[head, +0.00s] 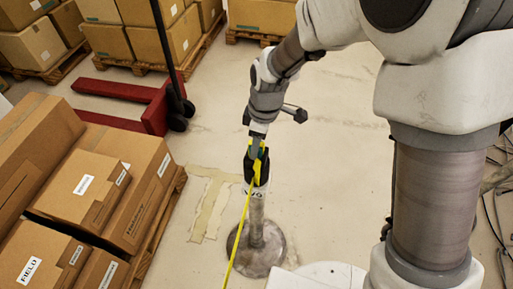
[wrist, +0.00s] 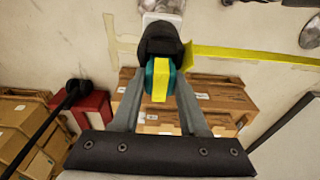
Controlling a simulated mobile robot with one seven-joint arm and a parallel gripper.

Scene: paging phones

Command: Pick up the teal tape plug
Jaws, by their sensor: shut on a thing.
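The teal tape plug (wrist: 160,80), with a yellow band down its middle, sits between the fingertips of my gripper (wrist: 158,86) in the wrist view. The fingers are shut on its sides. Just beyond it is the black head (wrist: 162,42) of a stanchion post; the plug appears against this head, and I cannot tell whether they are joined. In the head view, my gripper (head: 257,151) reaches down to the top of the grey post (head: 256,212). The plug is mostly hidden there by the gripper and the post head.
A yellow tape (head: 241,232) stretches from the post head toward the lower left in the head view. Cardboard boxes (head: 88,188) on a pallet stand at left. A red pallet jack (head: 155,108) is behind them. Floor around the post base (head: 268,256) is mostly clear.

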